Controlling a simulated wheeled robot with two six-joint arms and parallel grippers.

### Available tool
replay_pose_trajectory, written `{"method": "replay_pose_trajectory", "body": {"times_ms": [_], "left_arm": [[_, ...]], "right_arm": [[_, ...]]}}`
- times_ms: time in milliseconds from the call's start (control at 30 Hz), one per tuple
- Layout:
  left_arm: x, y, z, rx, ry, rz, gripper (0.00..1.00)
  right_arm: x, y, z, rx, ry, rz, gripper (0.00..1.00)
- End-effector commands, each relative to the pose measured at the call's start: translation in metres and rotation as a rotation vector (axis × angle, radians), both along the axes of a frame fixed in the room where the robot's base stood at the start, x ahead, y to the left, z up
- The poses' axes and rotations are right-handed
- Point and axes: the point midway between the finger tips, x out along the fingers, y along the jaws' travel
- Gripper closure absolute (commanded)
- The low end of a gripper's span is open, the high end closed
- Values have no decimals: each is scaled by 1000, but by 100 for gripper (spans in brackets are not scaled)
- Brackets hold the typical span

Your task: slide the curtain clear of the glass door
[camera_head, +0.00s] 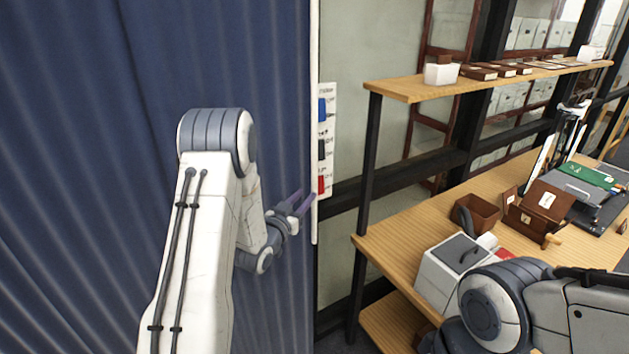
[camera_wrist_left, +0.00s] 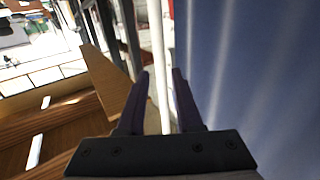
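The dark blue pleated curtain (camera_head: 80,120) fills the left of the head view, with a thin white upright bar (camera_head: 315,60) at its right edge. No glass door shows. My left gripper (camera_head: 302,202) is in front of the curtain near that edge, pointing right. In the left wrist view its two purple fingers (camera_wrist_left: 162,75) are apart, and the white bar (camera_wrist_left: 160,40) shows in the gap between them. The curtain (camera_wrist_left: 260,70) is on the right there. I cannot tell if the fingers touch the bar. My right gripper is out of view.
A sign strip (camera_head: 326,140) with coloured marks is on the wall just right of the bar. A wooden shelf (camera_head: 400,88) and workbench (camera_head: 390,245) stand to the right, holding boxes and a grey-lidded white case (camera_head: 440,275). My right arm is in front of the bench.

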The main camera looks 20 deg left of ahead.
Motion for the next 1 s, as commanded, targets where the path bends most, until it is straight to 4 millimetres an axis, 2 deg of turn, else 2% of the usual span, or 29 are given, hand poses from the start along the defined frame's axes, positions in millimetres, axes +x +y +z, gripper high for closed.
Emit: {"method": "replay_pose_trajectory", "body": {"times_ms": [33, 300, 500, 767, 800, 867, 900, 1000], "left_arm": [[11, -2, 5, 1, -1, -2, 66], [55, -5, 3, 0, 1, 0, 66], [69, -6, 1, 0, 2, 0, 66], [70, -6, 0, 0, 2, 1, 66], [70, -6, 0, 0, 2, 1, 73], [70, -6, 0, 0, 2, 1, 96], [70, -6, 0, 0, 2, 1, 100], [70, -6, 0, 0, 2, 0, 100]], "right_arm": [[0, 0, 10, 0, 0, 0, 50], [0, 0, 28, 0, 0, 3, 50], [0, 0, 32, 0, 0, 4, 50], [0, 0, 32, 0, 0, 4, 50], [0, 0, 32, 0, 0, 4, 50], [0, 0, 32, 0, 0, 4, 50], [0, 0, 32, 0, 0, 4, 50], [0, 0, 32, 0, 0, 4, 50]]}}
